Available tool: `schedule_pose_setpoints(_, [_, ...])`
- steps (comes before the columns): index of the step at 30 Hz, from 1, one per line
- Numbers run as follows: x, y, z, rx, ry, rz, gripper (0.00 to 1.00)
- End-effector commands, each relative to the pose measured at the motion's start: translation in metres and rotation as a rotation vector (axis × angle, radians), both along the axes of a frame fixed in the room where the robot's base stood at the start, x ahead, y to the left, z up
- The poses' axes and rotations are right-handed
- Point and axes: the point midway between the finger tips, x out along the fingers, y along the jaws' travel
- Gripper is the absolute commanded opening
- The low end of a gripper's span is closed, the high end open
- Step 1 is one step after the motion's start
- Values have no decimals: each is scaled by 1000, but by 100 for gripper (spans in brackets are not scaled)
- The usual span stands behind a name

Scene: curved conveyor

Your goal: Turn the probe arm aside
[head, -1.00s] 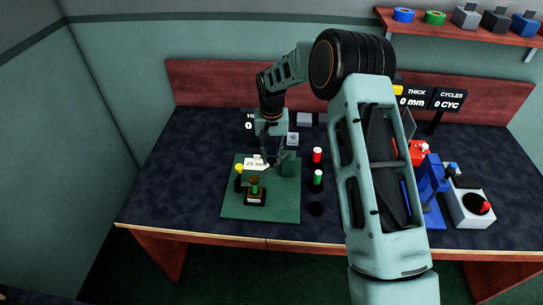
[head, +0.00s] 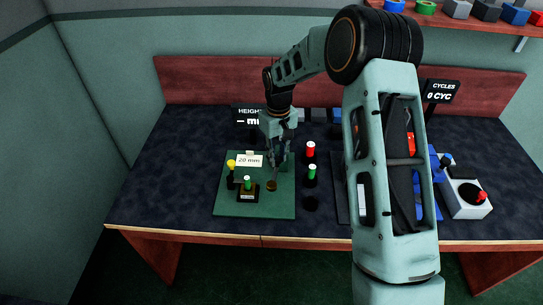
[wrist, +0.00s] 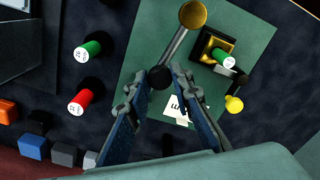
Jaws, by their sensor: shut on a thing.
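The probe arm is a thin grey rod (wrist: 176,45) with a round brass disc (wrist: 192,14) at its free end and a black knob (wrist: 160,77) at the other end. In the head view the brass disc (head: 271,185) is to the right of the black fixture (head: 247,195), apart from it. A green-topped peg (head: 248,181) stands uncovered in the fixture. My gripper (wrist: 161,76) is shut on the probe arm at its black knob, with a fingertip on each side. The knob's underside is hidden.
Red (head: 310,150) and green (head: 312,173) cylinders stand to the right. My arm hides part of the right side.

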Motion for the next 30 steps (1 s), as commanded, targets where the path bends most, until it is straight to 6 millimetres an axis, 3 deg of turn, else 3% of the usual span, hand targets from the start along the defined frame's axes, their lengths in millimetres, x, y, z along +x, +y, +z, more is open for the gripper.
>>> schedule_pose_setpoints(9, [-1, -13, 0, 1, -1, 146, 0])
schedule_pose_setpoints(26, [-1, -17, 1, -2, -1, 184, 0])
schedule_pose_setpoints(27, [-1, -17, 1, -2, -1, 184, 22])
schedule_pose_setpoints(30, [-1, -17, 0, -2, -1, 183, 33])
